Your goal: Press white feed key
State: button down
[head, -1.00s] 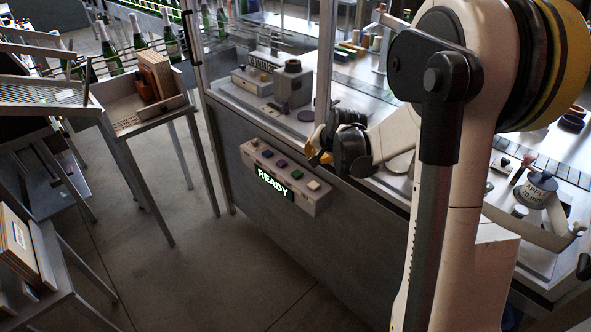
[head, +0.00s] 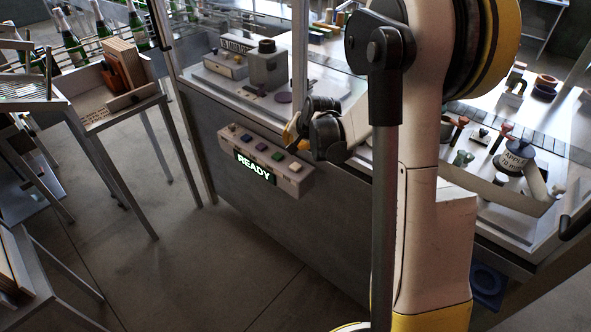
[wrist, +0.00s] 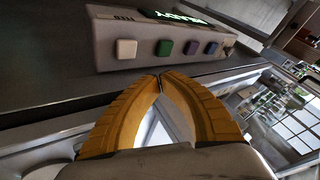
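The key box (head: 264,162) is a pale panel on the front of the grey cabinet, with a lit READY display (head: 255,168). Its white key (head: 295,167) is at the right end in the head view. In the wrist view the white key (wrist: 126,49) is leftmost, beside green, purple and blue keys. My gripper (head: 288,134) is above the box's right half in the head view. In the wrist view my gripper's yellow fingertips (wrist: 160,78) meet, with nothing held between them. They lie below and right of the white key, with a visible gap to the box.
The cabinet's worktop (head: 225,88) and a glass-panel post are close to my wrist. The floor (head: 180,270) before the cabinet is clear.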

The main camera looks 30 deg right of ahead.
aim_at(293, 164)
jog(key=shift+f+b, duration=1.8)
jog(key=shift+f, duration=1)
jog(key=shift+f, duration=0.1)
jog(key=shift+f+b, duration=0.3)
jog(key=shift+b, duration=0.1)
jog(key=shift+f+b, duration=0.5)
jog(key=shift+r, duration=0.1)
jog(key=shift+r+p, duration=0.65)
jog(key=shift+r, duration=0.2)
jog(key=shift+r+p, duration=1.7)
jog(key=shift+r, duration=0.8)
